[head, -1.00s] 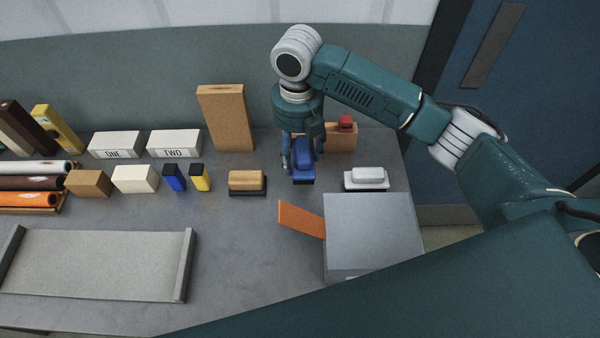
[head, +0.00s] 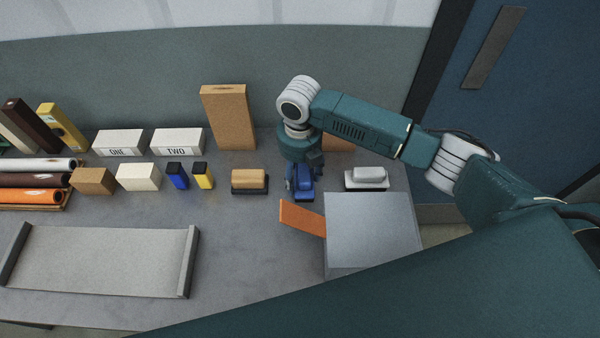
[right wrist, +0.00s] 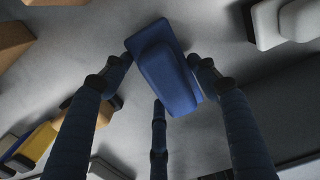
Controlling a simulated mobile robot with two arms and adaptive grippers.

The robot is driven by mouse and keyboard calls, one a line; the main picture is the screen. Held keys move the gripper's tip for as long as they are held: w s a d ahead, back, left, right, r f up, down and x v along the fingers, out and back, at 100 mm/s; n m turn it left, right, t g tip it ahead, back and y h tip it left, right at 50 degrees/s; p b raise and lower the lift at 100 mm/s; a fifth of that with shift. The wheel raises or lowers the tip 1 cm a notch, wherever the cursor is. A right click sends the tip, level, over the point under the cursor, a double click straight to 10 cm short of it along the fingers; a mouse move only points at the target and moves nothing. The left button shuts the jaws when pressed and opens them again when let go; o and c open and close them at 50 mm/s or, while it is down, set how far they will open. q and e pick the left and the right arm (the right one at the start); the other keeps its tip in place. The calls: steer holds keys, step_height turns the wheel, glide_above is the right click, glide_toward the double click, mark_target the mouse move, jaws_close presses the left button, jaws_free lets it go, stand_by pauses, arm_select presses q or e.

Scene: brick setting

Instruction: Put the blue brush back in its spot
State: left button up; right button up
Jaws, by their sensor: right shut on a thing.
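The blue brush (head: 304,193) is at the table's right part, in line between a wooden-backed brush (head: 249,181) and a white-backed brush (head: 368,178). My right gripper (head: 302,174) comes down on it from above and is shut on it. In the right wrist view the blue brush (right wrist: 163,68) lies between the fingers (right wrist: 157,72), with one on each side and a third near its end. It is at or very near the table surface; I cannot tell if it touches. My left gripper is not in view.
A grey box (head: 372,230) and an orange flap (head: 301,218) are just in front of the brush. A tall cork-coloured block (head: 226,117) stands behind, left. Blue and yellow small blocks (head: 190,175) are further left. A grey tray (head: 100,260) lies front left.

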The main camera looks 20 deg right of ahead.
mark_target(300, 170)
steer(key=o, duration=1.1)
steer(key=shift+f, duration=0.1)
step_height(300, 170, up, 12)
steer(key=b, duration=0.2)
steer(key=shift+r, duration=0.2)
